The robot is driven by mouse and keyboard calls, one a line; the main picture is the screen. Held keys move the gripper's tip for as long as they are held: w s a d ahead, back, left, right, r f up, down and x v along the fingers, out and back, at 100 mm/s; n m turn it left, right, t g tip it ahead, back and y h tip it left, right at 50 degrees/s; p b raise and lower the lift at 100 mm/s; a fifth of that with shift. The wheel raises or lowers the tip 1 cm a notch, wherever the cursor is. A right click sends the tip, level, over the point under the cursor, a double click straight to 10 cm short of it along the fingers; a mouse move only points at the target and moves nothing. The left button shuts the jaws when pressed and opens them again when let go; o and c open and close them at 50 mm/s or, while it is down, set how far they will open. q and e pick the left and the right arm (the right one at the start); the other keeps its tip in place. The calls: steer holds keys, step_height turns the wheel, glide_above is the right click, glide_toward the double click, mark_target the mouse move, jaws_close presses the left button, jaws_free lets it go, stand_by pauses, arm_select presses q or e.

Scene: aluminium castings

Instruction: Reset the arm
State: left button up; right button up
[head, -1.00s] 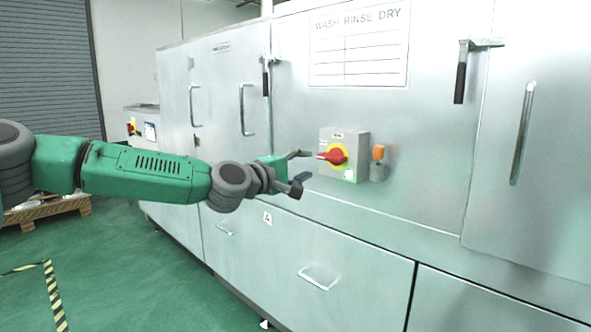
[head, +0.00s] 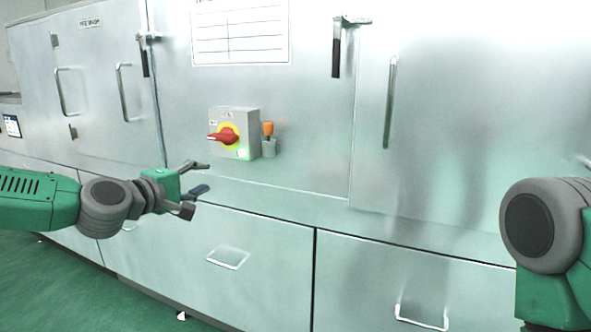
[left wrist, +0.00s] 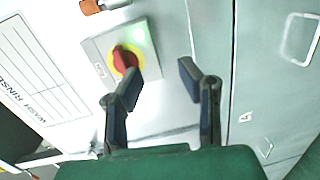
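My left arm comes in from the left in the head view. Its gripper (head: 203,180) is open and empty, apart from the machine front, below and left of a red rotary switch (head: 226,137) on a grey box. The left wrist view shows the two fingers (left wrist: 160,95) spread, with nothing between them. The red switch on its yellow disc (left wrist: 126,60) lies beyond the fingers there. Part of my right arm (head: 545,240) stands at the right edge of the head view; its gripper is out of the picture.
The washing machine's metal front (head: 300,190) fills most of the head view, with projecting door handles (head: 390,100) and drawer handles (head: 228,257). An orange-topped fitting (head: 268,138) sits beside the switch box. Green floor (head: 60,280) is clear at lower left.

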arm_select(q)
steer(key=s+d+f+m+g+p, duration=0.25)
steer(key=s+d+f+g, duration=0.2)
steer(key=s+f, duration=0.6)
steer(key=s+d+f+m+g+p, duration=0.1)
steer(key=s+d+f+m+g, duration=0.35)
steer(key=s+f, duration=0.65)
steer(key=s+a+f+m+g+y+p, duration=0.3)
steer(key=s+a+f, duration=0.1)
steer(key=s+f, duration=0.85)
steer(key=s+a+m+g+y+p, duration=0.1)
steer(key=s+a+m+g+y, duration=0.1)
steer(key=s+a, duration=0.6)
steer(key=s+m+y, duration=0.1)
steer(key=s, duration=0.2)
steer(key=shift+s+a+r+m+g, duration=0.2)
steer(key=shift+s+a+m+g, duration=0.1)
steer(key=shift+s, duration=0.05)
steer(key=shift+w, duration=0.1)
